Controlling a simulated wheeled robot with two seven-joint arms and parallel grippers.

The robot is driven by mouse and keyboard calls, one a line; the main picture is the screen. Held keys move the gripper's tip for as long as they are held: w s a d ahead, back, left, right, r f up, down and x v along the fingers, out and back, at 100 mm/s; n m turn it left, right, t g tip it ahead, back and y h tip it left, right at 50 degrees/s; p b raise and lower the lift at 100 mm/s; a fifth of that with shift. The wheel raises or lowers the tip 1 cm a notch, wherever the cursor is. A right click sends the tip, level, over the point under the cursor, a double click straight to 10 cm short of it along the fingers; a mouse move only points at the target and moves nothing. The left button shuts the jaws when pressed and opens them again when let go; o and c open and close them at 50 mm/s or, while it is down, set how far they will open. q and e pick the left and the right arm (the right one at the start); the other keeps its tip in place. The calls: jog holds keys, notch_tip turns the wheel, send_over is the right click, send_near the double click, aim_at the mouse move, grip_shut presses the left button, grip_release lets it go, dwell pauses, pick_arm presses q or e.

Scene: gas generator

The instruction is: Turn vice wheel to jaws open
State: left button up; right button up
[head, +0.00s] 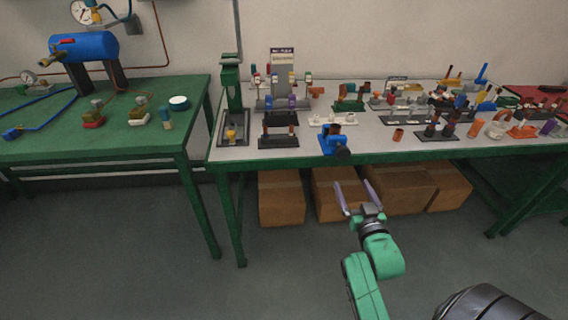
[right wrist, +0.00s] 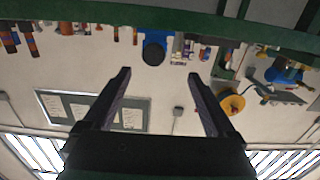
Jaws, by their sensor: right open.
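A small blue vice (head: 329,141) sits at the front edge of the grey-topped table. Its dark round wheel (head: 343,153) faces me over the edge. The state of its jaws is too small to tell. In the right wrist view, which is upside down, the dark wheel (right wrist: 154,52) shows beyond the fingers, with a little blue around it. My right gripper (head: 354,190) is open and empty, in front of the table and below the vice, apart from it. Its two fingers (right wrist: 158,88) are spread wide in the wrist view. My left gripper is not in view.
The grey-topped table (head: 270,153) carries several small fittings and stands, mostly right of the vice. A green press (head: 231,85) stands to its left. Cardboard boxes (head: 281,198) stand under the table. A green workbench (head: 60,146) with a blue tank (head: 84,47) is at left.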

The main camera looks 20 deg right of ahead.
send_near(344, 156)
jog(key=w, duration=0.2)
jog(key=x, duration=0.9)
jog(key=shift+d, duration=0.3)
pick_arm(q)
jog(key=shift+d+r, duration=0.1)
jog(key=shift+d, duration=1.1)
pick_arm(e)
jog(key=c, duration=1.4)
